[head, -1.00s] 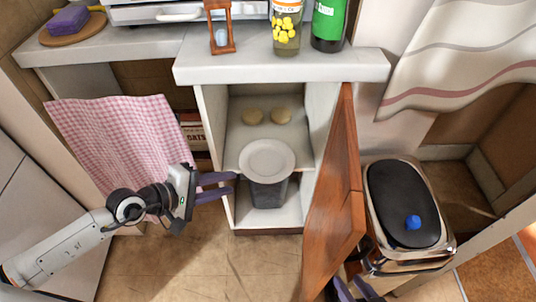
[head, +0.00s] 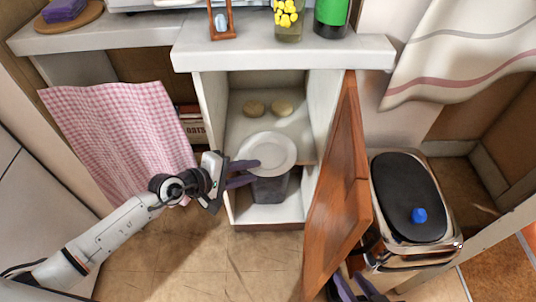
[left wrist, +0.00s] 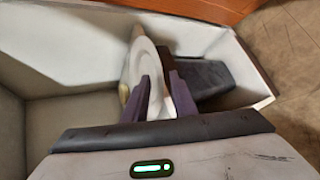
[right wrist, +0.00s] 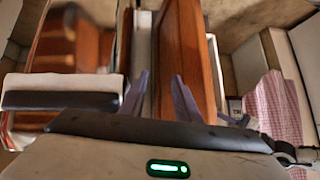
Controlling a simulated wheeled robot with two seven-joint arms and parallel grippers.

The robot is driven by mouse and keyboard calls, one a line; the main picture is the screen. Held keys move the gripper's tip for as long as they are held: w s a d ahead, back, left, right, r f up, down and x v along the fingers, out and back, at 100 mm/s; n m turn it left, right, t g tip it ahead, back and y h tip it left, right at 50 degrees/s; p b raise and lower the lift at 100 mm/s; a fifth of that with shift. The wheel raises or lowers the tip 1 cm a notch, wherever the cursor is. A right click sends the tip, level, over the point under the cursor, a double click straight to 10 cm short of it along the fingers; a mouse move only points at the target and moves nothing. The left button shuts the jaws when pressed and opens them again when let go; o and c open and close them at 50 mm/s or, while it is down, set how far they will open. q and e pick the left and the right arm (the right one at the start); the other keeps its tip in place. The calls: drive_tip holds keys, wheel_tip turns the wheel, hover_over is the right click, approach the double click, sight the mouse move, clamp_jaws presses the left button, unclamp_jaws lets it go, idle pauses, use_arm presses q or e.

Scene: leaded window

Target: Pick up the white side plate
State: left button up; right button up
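The white side plate (head: 268,150) is at the front of the middle shelf in the open cupboard, seeming to overhang its edge. My left gripper (head: 243,172) is at the plate's left rim, one finger above it and one below. In the left wrist view, the plate (left wrist: 143,58) runs between the fingers (left wrist: 160,92), which are apart; contact cannot be told. My right gripper (head: 356,290) is low by the cupboard door, partly cut off in the head view. In the right wrist view its fingers (right wrist: 160,95) are apart with nothing clearly held.
The wooden door (head: 337,195) stands open right of the cupboard, close to a chrome bin (head: 405,200) with a black lid. A dark grey container (head: 270,188) is below the plate. A checked cloth (head: 110,135) hangs left.

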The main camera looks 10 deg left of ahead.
use_arm(q)
clamp_jaws()
drive_tip(key=shift+r, duration=0.1)
